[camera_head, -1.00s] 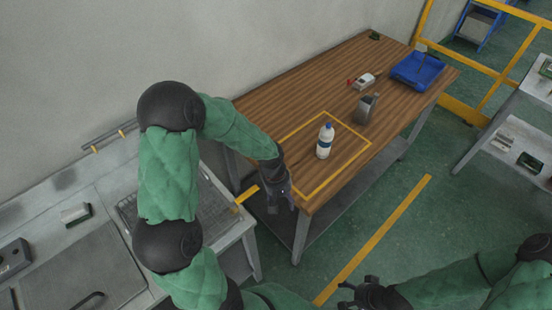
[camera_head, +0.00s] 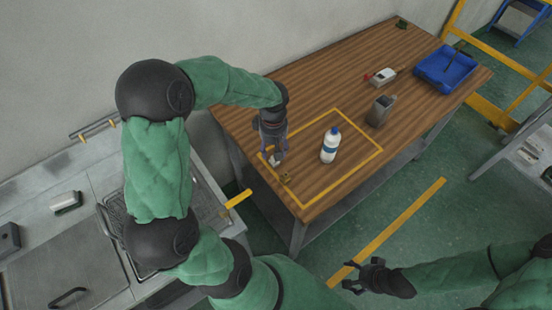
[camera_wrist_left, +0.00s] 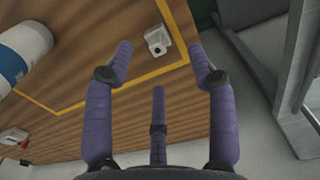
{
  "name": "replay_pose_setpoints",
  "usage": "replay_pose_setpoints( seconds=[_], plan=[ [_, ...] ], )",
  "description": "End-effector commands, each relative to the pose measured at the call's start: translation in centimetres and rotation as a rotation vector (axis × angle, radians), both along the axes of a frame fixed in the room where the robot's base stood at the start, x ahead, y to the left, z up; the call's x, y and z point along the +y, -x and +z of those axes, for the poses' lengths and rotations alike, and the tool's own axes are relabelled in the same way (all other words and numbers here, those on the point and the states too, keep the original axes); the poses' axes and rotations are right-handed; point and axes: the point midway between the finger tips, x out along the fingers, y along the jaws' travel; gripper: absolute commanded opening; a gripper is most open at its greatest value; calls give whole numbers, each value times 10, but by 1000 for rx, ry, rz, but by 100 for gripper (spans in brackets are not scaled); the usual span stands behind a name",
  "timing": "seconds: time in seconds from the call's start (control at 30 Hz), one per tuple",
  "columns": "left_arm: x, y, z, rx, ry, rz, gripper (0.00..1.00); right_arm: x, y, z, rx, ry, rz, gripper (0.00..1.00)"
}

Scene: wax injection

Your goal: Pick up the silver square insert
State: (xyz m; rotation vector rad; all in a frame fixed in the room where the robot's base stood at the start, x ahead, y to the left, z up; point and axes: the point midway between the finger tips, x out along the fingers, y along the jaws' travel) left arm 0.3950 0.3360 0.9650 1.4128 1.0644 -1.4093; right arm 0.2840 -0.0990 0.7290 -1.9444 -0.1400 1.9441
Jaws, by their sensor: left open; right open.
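The silver square insert (camera_wrist_left: 157,40) lies on the wooden table (camera_head: 330,90), just inside a corner of the yellow taped outline. In the wrist view it appears as a small pale block with a dark opening, just beyond the gap between my left gripper's spread fingers. My left gripper (camera_head: 274,152) points down over that corner, open and empty; its three purple fingers also show in the wrist view (camera_wrist_left: 160,62). In the head view the fingers partly hide the insert. My right gripper (camera_head: 364,275) is open and empty, away from the table at the lower right.
A white bottle (camera_head: 330,146) with a blue cap stands inside the outline. A grey container (camera_head: 380,110), a red-and-white device (camera_head: 382,76) and a blue tray (camera_head: 447,68) stand farther right.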

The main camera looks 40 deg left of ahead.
Motion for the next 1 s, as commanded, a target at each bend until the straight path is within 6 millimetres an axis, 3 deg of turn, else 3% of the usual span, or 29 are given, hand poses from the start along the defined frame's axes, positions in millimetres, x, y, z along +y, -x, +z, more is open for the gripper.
replay_pose_setpoints(
  seconds=[0.1,0.43,0.7,0.97,1.0],
  plan=[
    [0,0,-18,2,1,0,57,0,0,-5,-1,0,0,80],
    [1,-2,-37,1,1,-1,57,0,-1,-10,-2,0,-1,80],
    [2,-6,-74,0,1,-1,57,0,-1,-21,-2,0,-1,80],
    [2,-7,-77,-2,1,0,57,0,-1,-20,-2,0,-1,80],
    [2,-7,-77,-2,1,0,51,0,-1,-20,-2,0,-1,80]
  ],
)
